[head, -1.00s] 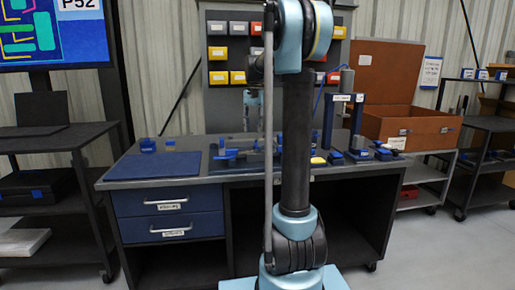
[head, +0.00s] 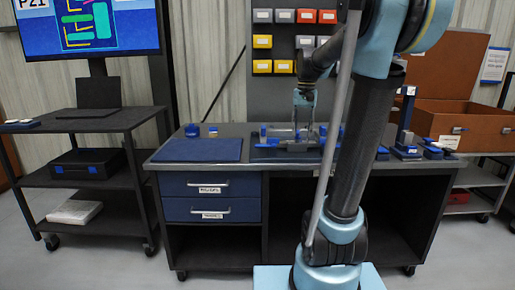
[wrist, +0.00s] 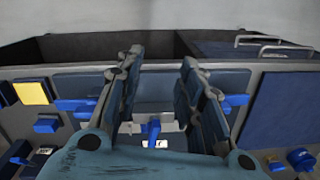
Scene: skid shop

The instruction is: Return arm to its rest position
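My arm (head: 355,150) rises from its light-blue base and leans right in the head view. Its upper links reach over the workbench (head: 280,180). My gripper (head: 304,101) hangs pointing down above the bench, over a grey fixture with blue parts (head: 290,143). In the wrist view, the two fingers of my gripper (wrist: 163,68) stand apart with nothing seen held between them. A grey piece with a blue part (wrist: 155,128) shows beyond and below the fingers, apart from them as far as I can tell.
A blue mat (head: 200,150) covers the bench's left side, above two blue drawers (head: 210,197). A bin panel (head: 265,42) stands behind. An open brown case (head: 465,122) is at the right. A dark cart (head: 85,120) with a screen (head: 88,27) behind it stands left.

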